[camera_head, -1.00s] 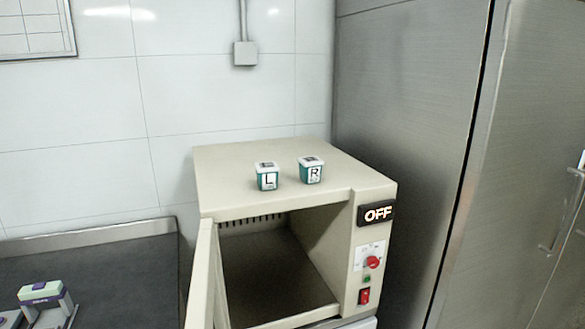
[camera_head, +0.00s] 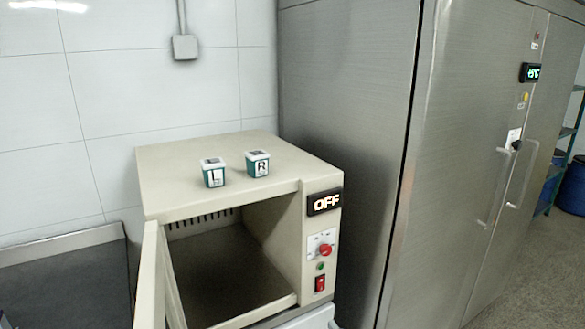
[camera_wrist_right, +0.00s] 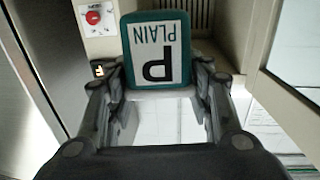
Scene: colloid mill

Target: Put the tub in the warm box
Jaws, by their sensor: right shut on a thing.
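The warm box (camera_head: 240,184) is a beige cabinet in the head view, its front open and its door (camera_head: 150,275) swung out at the left. Its inside looks empty. My right gripper (camera_wrist_right: 158,85) is shut on a tub (camera_wrist_right: 158,50) with a teal rim and a white label reading "P PLAIN", upside down in the wrist view. Behind the tub are the box's vent slots and red knob; I cannot tell how far the tub is from the opening. Neither gripper shows in the head view, and my left gripper is in no view.
Two small teal-and-white tubs, marked L (camera_head: 213,173) and R (camera_head: 257,163), stand on the box's top. The box's display (camera_head: 324,201) reads OFF. A tall steel cabinet (camera_head: 350,130) stands close on the right. A dark worktop (camera_head: 65,280) is at the left.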

